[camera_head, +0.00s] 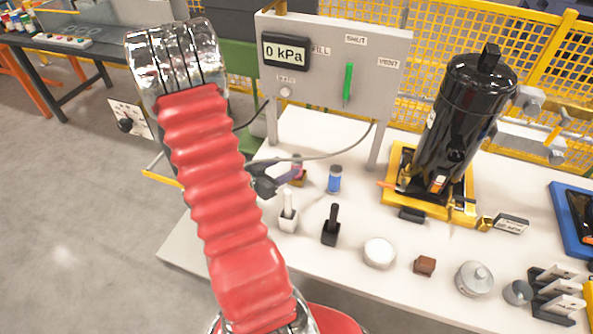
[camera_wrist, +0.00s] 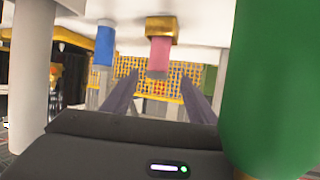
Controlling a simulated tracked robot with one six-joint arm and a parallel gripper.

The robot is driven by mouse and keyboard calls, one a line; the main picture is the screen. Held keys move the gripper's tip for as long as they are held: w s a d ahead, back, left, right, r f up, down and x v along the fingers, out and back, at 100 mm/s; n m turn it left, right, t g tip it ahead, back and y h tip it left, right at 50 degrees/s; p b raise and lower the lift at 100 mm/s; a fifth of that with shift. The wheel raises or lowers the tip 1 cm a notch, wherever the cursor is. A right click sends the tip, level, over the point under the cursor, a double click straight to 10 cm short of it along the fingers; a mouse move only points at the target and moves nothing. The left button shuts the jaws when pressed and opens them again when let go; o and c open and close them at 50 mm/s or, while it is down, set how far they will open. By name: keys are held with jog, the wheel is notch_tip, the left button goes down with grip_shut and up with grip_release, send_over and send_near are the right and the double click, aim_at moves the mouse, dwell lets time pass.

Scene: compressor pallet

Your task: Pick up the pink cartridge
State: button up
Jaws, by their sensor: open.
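The pink cartridge (camera_head: 297,161) stands upright in a small brass-coloured base on the white table, below the gauge panel. In the wrist view, which is upside down, the pink cartridge (camera_wrist: 160,56) shows below its gold base (camera_wrist: 161,27). My gripper (camera_head: 278,178) is beside it on the left, partly covering it and its base in the head view. In the wrist view my gripper (camera_wrist: 160,80) is open, with one dark finger to each side of the cartridge's line. Nothing is between the fingers that I can see as held; contact cannot be told.
A blue cartridge (camera_head: 334,179) stands just right of the pink one. A white-handled tool (camera_head: 288,214) and a black one (camera_head: 331,229) stand in front. The panel (camera_head: 335,70) rises behind on posts. A large green cylinder (camera_wrist: 272,80) is close in the wrist view.

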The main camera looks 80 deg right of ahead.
aim_at(293, 163)
jog(key=shift+x, duration=1.05)
jog(key=shift+s+x, duration=0.2)
jog(key=shift+x, duration=2.4)
jog(key=shift+r, duration=0.1)
jog(key=c, duration=1.2)
